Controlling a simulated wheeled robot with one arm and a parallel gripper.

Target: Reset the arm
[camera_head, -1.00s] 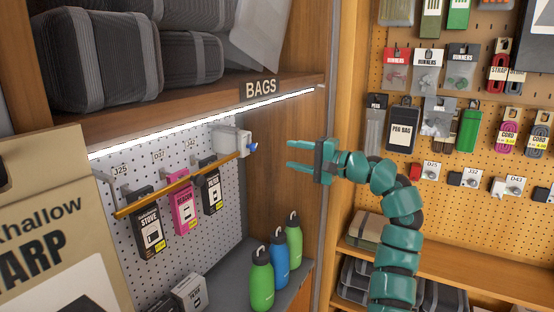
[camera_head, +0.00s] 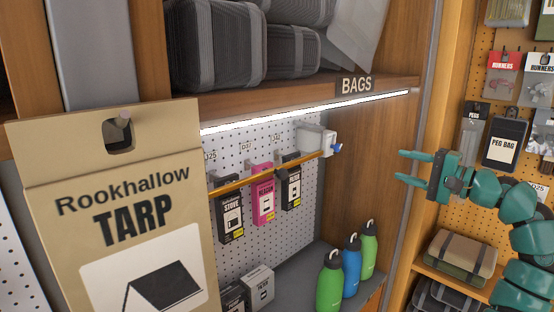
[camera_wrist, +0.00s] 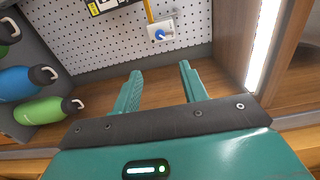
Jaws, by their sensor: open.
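My gripper (camera_head: 408,167) is teal, open and empty, at the right of the head view. It points left toward the bay under the BAGS sign, in front of the wooden side panel. In the wrist view its two fingers (camera_wrist: 160,88) are spread apart with nothing between them. A white box with a blue knob (camera_head: 318,140) sits at the end of an orange bar (camera_head: 270,176) on the pegboard. The knob box also shows in the wrist view (camera_wrist: 161,31), beyond the fingers and apart from them.
Several boxes, including a pink one (camera_head: 263,188), hang below the bar. Green and blue bottles (camera_head: 351,266) stand on the lower shelf. A large tarp package (camera_head: 120,215) hangs close at the left. A wooden shelf edge (camera_head: 300,97) with a light strip runs above.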

